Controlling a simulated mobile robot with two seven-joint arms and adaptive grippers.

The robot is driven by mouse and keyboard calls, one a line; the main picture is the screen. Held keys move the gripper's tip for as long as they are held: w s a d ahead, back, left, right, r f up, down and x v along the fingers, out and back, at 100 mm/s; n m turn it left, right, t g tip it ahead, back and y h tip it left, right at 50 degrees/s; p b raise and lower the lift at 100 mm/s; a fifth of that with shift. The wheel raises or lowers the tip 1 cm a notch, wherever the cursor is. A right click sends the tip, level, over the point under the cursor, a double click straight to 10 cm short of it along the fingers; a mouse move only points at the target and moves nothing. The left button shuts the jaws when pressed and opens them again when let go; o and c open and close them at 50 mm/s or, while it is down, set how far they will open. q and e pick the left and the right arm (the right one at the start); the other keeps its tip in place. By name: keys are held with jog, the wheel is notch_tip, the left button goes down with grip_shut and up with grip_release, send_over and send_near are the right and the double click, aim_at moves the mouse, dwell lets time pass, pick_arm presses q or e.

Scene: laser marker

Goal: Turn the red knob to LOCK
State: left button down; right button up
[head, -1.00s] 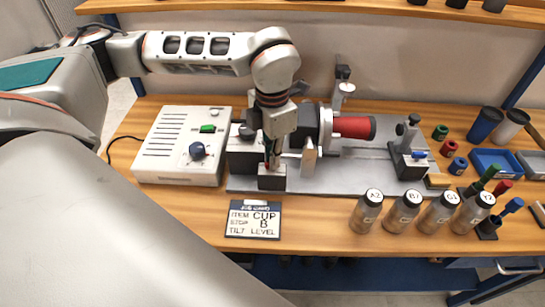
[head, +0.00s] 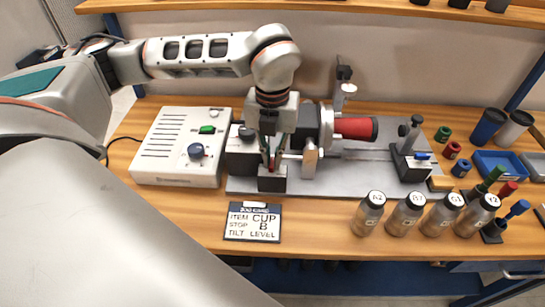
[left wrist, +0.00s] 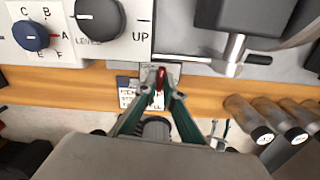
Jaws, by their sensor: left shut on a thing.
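The red knob (left wrist: 161,78) is a small red lever on a dark block at the front of the grey fixture. In the left wrist view it stands between the fingertips of my left gripper (left wrist: 160,88). In the head view my left gripper (head: 270,165) points down over the block, and a bit of red (head: 271,166) shows between its fingers. The left gripper is shut on the red knob. The label on the block is mostly hidden, so I cannot read LOCK. My right gripper is in neither view.
A white control box (head: 178,150) with a blue dial stands to the left. The fixture's grey base plate (head: 370,180) carries a red cup (head: 356,128) in a chuck. A sign card (head: 252,222) lies in front. Several bottles (head: 405,214) stand at the front right.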

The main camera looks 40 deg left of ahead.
aim_at(272, 162)
pick_arm(q)
jog(key=shift+n, duration=0.9)
jog(key=c, duration=2.4)
grip_release()
jog(key=shift+c, duration=0.2)
jog(key=shift+r, duration=0.1)
notch_tip(272, 162, up, 12)
